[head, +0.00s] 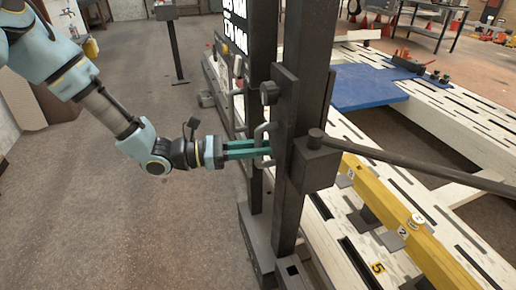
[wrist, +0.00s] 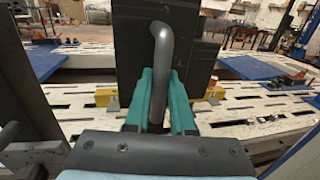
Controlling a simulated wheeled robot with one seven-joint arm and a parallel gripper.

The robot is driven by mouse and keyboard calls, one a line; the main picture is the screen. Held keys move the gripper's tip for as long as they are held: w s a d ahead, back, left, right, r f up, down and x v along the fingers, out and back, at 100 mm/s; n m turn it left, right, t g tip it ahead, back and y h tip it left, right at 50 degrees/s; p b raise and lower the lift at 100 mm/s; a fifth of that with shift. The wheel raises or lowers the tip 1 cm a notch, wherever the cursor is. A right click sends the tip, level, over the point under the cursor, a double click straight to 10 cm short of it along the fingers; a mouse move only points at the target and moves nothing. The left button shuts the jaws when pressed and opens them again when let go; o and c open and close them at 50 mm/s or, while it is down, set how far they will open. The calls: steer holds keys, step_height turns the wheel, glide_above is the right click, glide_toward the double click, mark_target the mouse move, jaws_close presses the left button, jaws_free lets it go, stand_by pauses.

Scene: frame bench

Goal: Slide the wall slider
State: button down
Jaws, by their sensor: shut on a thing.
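The slider's handle is a bent grey bar (head: 261,134) on the side of a dark upright post (head: 290,150) in the head view. My gripper (head: 266,152) reaches it from the left with its green fingers level. In the wrist view the grey handle (wrist: 161,60) rises between the two green fingers of my gripper (wrist: 160,88), which are shut on it. A dark flat plate (wrist: 195,40) stands right behind the handle.
A long dark bar (head: 420,165) juts right from a block (head: 315,165) on the post. Behind stand a white slotted bench frame (head: 385,120), a yellow beam (head: 400,225) and a blue plate (head: 365,87). The floor (head: 120,215) at the left is clear.

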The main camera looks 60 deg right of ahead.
steer(key=c, duration=0.8)
jaws_free()
steer(key=shift+o, duration=0.2)
steer(key=b+v, duration=0.2)
steer(key=v, duration=0.9)
steer(key=w+a+m+t+y, duration=0.3)
steer(key=w+a+t+y, duration=0.1)
steer(key=a, duration=0.9)
steer(key=w+a+r+m+t+y, duration=0.1)
steer(key=w+a+m+t+y, duration=0.2)
steer(key=a, duration=1.1)
steer(key=w+a+r+m+t+y, duration=0.1)
steer(key=w+a+m+t+y, duration=0.2)
steer(key=a, duration=1.1)
steer(key=w+t+y, duration=0.2)
steer(key=w+t, duration=0.2)
steer(key=w, duration=0.2)
steer(key=shift+w+r+m+t, duration=0.15)
steer(key=shift+r+m+t, duration=0.05)
steer(key=shift+m+t, duration=0.2)
